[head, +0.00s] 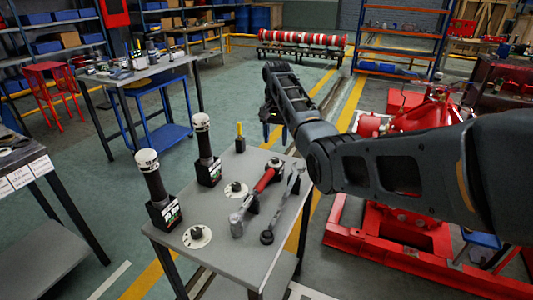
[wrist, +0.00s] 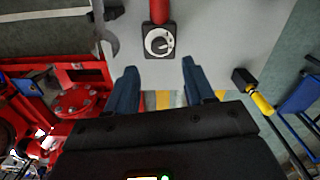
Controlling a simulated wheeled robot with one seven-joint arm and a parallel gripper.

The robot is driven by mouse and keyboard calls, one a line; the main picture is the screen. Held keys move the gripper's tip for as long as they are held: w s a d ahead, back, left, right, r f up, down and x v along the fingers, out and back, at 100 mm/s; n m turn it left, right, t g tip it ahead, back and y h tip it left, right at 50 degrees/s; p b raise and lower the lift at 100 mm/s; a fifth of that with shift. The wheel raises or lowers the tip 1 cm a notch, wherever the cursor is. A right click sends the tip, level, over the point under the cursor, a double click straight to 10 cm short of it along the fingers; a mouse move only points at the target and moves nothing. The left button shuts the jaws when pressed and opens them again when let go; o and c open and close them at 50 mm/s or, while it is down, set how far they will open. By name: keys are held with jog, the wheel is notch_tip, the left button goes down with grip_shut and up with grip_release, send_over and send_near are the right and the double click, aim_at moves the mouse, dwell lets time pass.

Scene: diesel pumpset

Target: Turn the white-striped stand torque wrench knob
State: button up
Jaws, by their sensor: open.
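The red-handled torque wrench (head: 266,182) lies on the grey table, propped on dark supports. In the wrist view, its red handle (wrist: 160,10) ends at a black square stand with a round white dial and dark knob (wrist: 159,41). The knob is too small to make out in the head view. My gripper (wrist: 161,84) is open and empty. Its blue fingers are apart at the table's edge in the wrist view, with the knob beyond their tips and between their lines. In the head view my gripper (head: 272,118) hangs past the table's far edge, apart from the wrench.
A grey wrench (head: 283,205) lies beside it. White dials with black knobs (head: 196,236) and two tall black tools with white caps (head: 203,150) stand on the table's left. A yellow-handled tool (head: 240,142) stands at the far edge. A red pumpset (head: 420,115) is at right.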

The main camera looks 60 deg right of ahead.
aim_at(275, 158)
notch_tip(275, 158, down, 8)
jog(key=shift+r, duration=0.2)
jog(key=shift+c, duration=0.2)
grip_shut()
dwell(0.4)
jog(key=shift+r+m+p, duration=0.1)
jog(key=shift+m+p, duration=0.2)
jog(key=shift+p, duration=0.1)
jog(key=m, duration=0.2)
jog(key=shift+m+p, duration=0.3)
jog(key=shift+m, duration=1.9)
